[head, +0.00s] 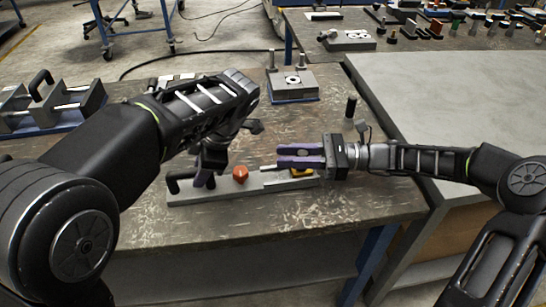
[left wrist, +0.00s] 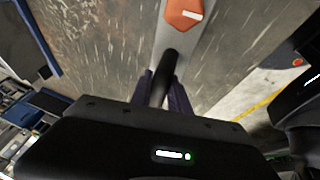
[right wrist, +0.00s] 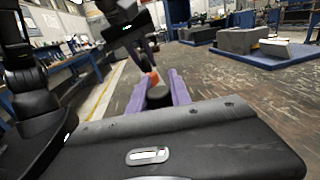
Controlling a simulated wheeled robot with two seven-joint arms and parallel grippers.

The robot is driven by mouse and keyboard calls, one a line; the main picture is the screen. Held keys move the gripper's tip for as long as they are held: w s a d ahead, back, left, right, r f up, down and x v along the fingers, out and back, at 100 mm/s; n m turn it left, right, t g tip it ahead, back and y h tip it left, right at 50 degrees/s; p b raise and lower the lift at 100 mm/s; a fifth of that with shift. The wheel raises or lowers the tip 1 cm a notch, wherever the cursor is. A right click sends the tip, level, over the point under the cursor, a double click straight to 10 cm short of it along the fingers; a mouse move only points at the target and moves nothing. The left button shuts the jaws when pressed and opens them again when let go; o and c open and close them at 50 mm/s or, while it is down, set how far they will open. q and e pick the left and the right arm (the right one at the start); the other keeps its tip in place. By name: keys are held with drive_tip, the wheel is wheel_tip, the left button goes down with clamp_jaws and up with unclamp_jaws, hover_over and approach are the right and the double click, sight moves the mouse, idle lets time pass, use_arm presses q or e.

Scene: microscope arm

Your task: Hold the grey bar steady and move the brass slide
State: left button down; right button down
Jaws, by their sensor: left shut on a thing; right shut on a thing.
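The grey bar (head: 215,194) lies on the worn table, with a black handle (head: 176,182) at its left end and an orange-red knob (head: 240,173) near its middle. My left gripper (head: 205,179) is shut on the black handle, which shows between its purple fingers in the left wrist view (left wrist: 168,68). The brass slide (head: 303,173) sits at the right end of the bar, partly hidden under my right gripper (head: 300,157). My right gripper is shut on a dark round knob (right wrist: 159,97) that seems to belong to the slide; the contact is partly hidden.
A grey block on a blue base (head: 292,84) stands behind the bar. A grey fixture (head: 50,105) stands at the back left, and a dark upright peg (head: 351,106) near the right edge. The table in front of the bar is clear.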

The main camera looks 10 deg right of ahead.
use_arm(q)
drive_tip(key=shift+a, duration=0.2)
use_arm(e)
drive_tip(key=shift+d, duration=0.75)
drive_tip(key=c, duration=1.6)
unclamp_jaws()
use_arm(q)
drive_tip(key=shift+d, duration=0.1)
use_arm(e)
drive_tip(key=o, duration=0.4)
drive_tip(key=shift+a, duration=0.1)
drive_tip(key=shift+o, duration=0.2)
drive_tip(key=d, duration=0.4)
drive_tip(key=s+d, duration=0.1)
drive_tip(key=d, duration=0.7)
drive_tip(key=shift+s, duration=0.4)
